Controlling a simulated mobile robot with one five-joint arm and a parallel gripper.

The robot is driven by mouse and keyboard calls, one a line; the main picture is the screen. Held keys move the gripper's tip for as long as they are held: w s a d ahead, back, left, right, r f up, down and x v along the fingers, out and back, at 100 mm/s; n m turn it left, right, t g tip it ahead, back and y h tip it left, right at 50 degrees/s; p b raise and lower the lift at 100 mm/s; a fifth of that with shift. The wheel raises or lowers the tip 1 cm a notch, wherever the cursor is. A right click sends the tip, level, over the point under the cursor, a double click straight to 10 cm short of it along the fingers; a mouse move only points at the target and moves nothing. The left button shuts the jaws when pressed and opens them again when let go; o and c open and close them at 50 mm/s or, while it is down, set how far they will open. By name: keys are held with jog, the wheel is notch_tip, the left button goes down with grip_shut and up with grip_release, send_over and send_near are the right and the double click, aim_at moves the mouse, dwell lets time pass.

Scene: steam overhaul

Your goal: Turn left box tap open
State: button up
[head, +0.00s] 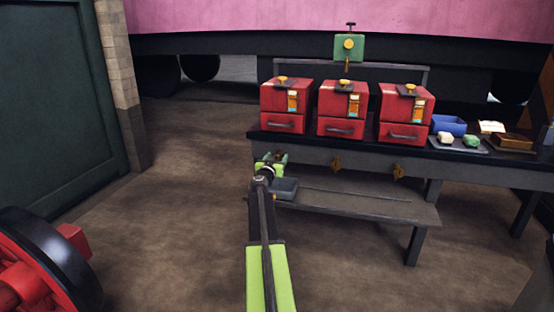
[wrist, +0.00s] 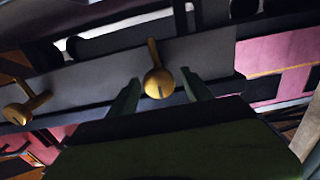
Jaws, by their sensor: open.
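Three red boxes stand in a row on the bench: the left box (head: 286,105), the middle box (head: 343,108) and the right box (head: 405,112). Brass taps hang at the bench's front edge below the middle box (head: 336,164) and the right box (head: 398,171). No tap shows below the left box in the head view, where my gripper (head: 271,158) covers that spot. In the wrist view a brass tap (wrist: 158,82) appears between the open fingers of my gripper (wrist: 162,88), with no visible contact; depth is unclear. Another tap (wrist: 26,104) shows at the left there.
A grey-blue tray (head: 285,189) sits on the bench's lower shelf (head: 360,205), just below my gripper. A blue bin (head: 448,125) and a tray with small blocks (head: 458,146) stand at the bench's right. A red wheel (head: 35,270) is at lower left. The floor left of the bench is clear.

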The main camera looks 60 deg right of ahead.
grip_shut()
dwell(0.3)
jog(key=n, duration=0.4)
jog(key=shift+w, duration=0.1)
jog(key=n, duration=0.9)
jog(key=shift+w+f+n, duration=0.1)
jog(key=shift+f+n, duration=0.05)
jog(key=shift+n, duration=2.25)
